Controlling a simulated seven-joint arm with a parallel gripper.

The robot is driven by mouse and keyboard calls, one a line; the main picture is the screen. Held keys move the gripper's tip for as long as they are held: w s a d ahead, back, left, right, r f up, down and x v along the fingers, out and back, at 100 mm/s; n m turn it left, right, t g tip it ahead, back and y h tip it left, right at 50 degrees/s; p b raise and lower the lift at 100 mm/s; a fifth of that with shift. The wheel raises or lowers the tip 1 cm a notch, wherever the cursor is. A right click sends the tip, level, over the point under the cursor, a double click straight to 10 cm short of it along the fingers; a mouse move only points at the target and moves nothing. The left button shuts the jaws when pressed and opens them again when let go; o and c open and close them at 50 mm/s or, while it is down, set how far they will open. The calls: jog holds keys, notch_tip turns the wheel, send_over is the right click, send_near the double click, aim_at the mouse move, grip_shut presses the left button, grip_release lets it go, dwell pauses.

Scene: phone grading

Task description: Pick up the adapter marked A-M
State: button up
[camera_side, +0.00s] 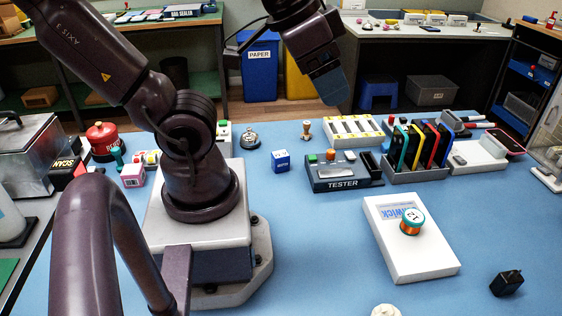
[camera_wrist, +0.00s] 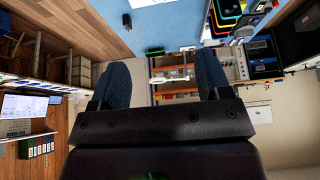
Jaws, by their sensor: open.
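A small black adapter-like block (camera_side: 508,283) lies on the blue table at the front right in the side view; no marking on it is readable. I cannot tell whether it is the one marked A-M. My gripper (camera_side: 336,88) is raised high over the back of the table, far above and to the left of this block. In the wrist view my gripper (camera_wrist: 164,78) shows two blue fingers spread apart with nothing between them.
A white box (camera_side: 425,262) with a copper-and-teal spool (camera_side: 412,221) on it lies left of the block. Behind are a tester (camera_side: 342,180), a rack of coloured phones (camera_side: 416,176) and a small blue cube (camera_side: 281,160). The blue table (camera_side: 330,270) is clear left of the white box.

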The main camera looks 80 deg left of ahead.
jog(key=n+g+y, duration=0.4)
jog(key=n+g, duration=0.3)
jog(key=n, duration=1.3)
send_near(281, 154)
jog(key=x, duration=0.6)
jog(key=shift+s+a+f, duration=0.1)
jog(key=shift+s+a, duration=0.1)
jog(key=shift+a, duration=0.05)
jog(key=shift+x, duration=2.95)
jog(key=shift+w+d, duration=0.1)
jog(key=shift+w, duration=0.1)
